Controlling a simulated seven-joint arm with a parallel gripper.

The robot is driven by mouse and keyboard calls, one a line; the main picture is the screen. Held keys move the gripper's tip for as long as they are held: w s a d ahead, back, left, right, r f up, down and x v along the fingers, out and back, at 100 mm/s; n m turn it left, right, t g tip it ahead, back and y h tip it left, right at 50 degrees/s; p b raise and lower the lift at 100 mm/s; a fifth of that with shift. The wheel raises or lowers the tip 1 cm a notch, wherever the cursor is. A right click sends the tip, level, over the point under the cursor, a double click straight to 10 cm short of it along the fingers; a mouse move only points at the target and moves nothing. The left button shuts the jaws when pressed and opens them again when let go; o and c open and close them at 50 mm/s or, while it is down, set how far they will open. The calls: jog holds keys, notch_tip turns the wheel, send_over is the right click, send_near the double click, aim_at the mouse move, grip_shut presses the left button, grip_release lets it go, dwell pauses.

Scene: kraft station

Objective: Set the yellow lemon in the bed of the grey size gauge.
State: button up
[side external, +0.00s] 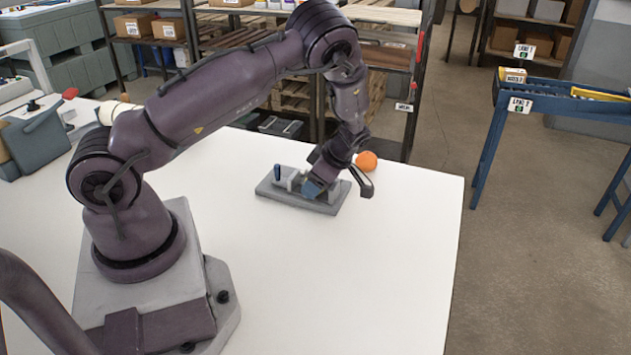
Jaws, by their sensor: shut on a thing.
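No yellow lemon is visible.
An orange round fruit (367,160) is just behind my gripper, to its right in the picture. The white table (370,270) is clear in front and to the right. A grey-green bin (38,145) stands at the far left. Shelving stands behind the table.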

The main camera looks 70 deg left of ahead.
jog(key=o, duration=1)
jog(key=shift+o, duration=0.2)
jog(key=shift+r, duration=4)
